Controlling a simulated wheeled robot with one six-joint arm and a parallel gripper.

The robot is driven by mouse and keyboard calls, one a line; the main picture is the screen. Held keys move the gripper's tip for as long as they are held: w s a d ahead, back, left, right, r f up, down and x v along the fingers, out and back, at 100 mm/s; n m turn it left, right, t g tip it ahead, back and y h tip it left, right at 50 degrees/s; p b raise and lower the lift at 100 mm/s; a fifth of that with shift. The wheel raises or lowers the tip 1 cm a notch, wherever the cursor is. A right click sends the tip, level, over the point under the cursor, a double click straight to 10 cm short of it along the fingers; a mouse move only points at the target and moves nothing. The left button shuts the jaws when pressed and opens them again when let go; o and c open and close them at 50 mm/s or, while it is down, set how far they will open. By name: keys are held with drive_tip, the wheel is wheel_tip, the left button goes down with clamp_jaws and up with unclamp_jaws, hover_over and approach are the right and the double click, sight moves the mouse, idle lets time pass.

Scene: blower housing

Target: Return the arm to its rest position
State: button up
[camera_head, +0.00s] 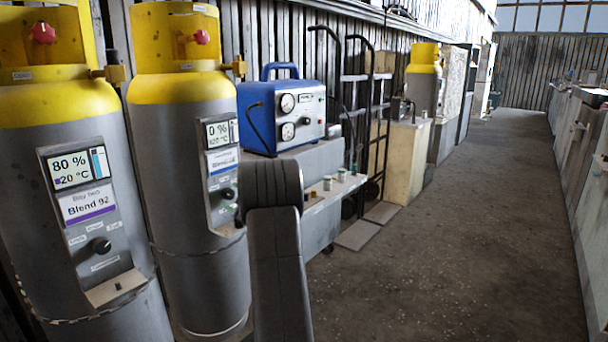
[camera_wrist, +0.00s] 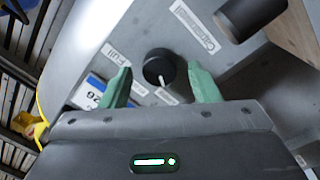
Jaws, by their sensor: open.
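My gripper (camera_wrist: 159,64) is open, its two green fingers pointing at a labelled grey panel (camera_wrist: 135,30). A black round knob (camera_wrist: 157,70) with a white pointer shows between the fingers, with a visible gap on both sides. I cannot tell how far the fingertips stand from the panel. The blue-edged label in the wrist view resembles the one on the right cylinder (camera_head: 185,120), whose display reads 0 %. In the head view my own dark arm link stands in front of that cylinder's right side, and my gripper is hidden.
The left cylinder (camera_head: 50,200) shows 80 % and a Blend 92 label. A blue machine (camera_head: 285,110) sits on a grey cart behind my arm. A hand truck (camera_head: 365,115) leans on the wall. The floor (camera_head: 470,220) is clear to the right, up to a row of cabinets (camera_head: 580,140).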

drive_tip(key=m+p, duration=0.3)
drive_tip(key=p, duration=0.2)
drive_tip(key=shift+r+m, duration=0.3)
drive_tip(key=shift+m, duration=0.1)
drive_tip(key=m+p, duration=0.3)
drive_tip(key=p, duration=0.3)
drive_tip(key=shift+m, duration=0.4)
drive_tip(key=v, duration=0.6)
drive_tip(key=shift+b, duration=0.4)
drive_tip(key=shift+d, duration=0.15)
